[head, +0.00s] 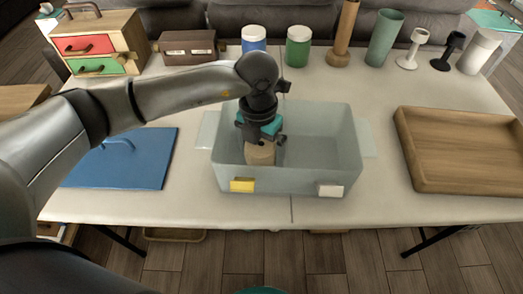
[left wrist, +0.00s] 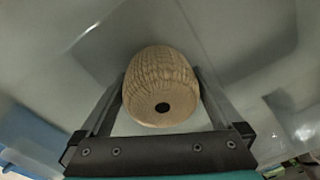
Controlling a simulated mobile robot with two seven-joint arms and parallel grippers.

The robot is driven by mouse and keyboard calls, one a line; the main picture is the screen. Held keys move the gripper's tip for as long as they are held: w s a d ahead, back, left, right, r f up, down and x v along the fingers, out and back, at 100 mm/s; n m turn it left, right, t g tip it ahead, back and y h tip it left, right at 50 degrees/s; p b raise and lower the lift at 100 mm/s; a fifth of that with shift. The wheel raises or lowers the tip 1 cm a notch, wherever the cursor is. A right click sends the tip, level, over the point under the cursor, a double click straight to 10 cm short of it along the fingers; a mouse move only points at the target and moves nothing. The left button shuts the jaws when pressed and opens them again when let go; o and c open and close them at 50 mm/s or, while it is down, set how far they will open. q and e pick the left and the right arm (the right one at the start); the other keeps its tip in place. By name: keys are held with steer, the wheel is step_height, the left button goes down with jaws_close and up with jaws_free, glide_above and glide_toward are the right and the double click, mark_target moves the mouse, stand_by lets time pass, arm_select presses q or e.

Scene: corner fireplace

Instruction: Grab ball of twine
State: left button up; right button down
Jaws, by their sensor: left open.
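The ball of twine (head: 261,153) is a tan, ribbed roll with a dark hole in its end. It is inside the grey-blue bin (head: 338,150), left of the bin's middle. In the left wrist view the twine (left wrist: 160,84) lies between the two fingers, with its holed end facing the camera. My left gripper (head: 261,138) reaches down into the bin at the twine and is open around it. The fingers also show in the left wrist view (left wrist: 160,100), one on each side. Whether they touch the twine is hard to tell. My right gripper is not in view.
A blue lid (head: 122,160) lies left of the bin, and a wooden tray (head: 455,185) is at the right. Along the back stand a small drawer chest (head: 95,42), a brown box (head: 188,47), jars, a green cup (head: 384,38) and candle holders. The bin's walls surround the gripper.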

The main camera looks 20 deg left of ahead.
arm_select(q)
steer(key=shift+c, duration=0.2)
steer(key=c, duration=1.1)
steer(key=shift+r, duration=0.1)
